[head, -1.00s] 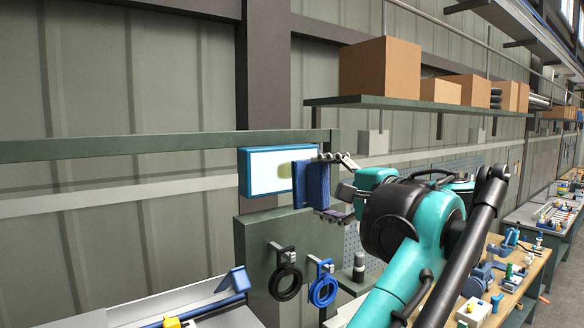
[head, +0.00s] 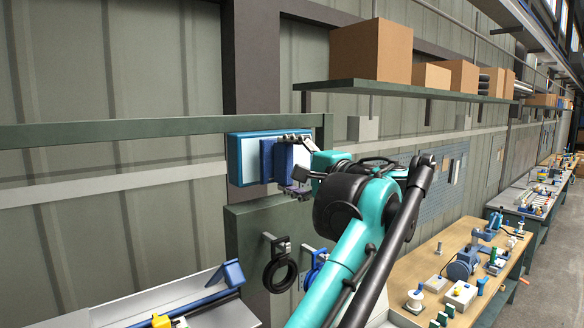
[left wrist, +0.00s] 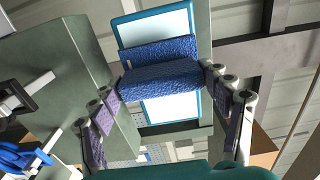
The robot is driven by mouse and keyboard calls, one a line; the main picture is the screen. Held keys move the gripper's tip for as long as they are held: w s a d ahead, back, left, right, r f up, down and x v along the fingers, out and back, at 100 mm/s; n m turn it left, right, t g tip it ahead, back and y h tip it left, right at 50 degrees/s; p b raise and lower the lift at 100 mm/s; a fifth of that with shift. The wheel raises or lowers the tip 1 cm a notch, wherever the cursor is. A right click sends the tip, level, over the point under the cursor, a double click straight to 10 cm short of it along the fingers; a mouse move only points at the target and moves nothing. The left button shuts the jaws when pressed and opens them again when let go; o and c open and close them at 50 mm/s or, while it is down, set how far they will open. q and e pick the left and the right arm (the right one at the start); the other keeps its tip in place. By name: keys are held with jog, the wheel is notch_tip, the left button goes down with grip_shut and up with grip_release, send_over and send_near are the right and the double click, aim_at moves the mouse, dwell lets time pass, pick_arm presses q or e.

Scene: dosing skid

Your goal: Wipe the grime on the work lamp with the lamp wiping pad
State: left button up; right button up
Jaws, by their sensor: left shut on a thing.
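The work lamp (head: 246,151) is a pale rectangular panel in a blue frame, upright on the wall rail in the head view. It also shows in the left wrist view (left wrist: 152,29). My left gripper (head: 297,165) is shut on the dark blue lamp wiping pad (head: 284,161) in front of the lamp's right part. In the left wrist view, the textured pad (left wrist: 160,76) spans between the fingers and crosses the middle of the lamp face. I cannot tell whether it touches the face. No grime shows now; the pad hides part of the face. My right gripper is not in view.
Below the lamp, a green panel (head: 243,225) carries a black coil (head: 280,274) and a blue coil (head: 313,268) on hooks. A shelf (head: 420,92) with cardboard boxes is above right. A workbench (head: 440,262) with several parts stands right.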

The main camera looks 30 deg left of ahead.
pick_arm(q)
jog(key=shift+s+d, duration=0.1)
jog(key=shift+d, duration=0.05)
jog(key=shift+a, duration=0.4)
jog(key=shift+d, duration=0.1)
jog(key=shift+d, duration=0.1)
jog(key=shift+w+a, duration=0.3)
jog(key=shift+a, duration=0.2)
jog(key=shift+a, duration=0.1)
jog(key=shift+w+a, duration=0.1)
jog(key=shift+a, duration=0.1)
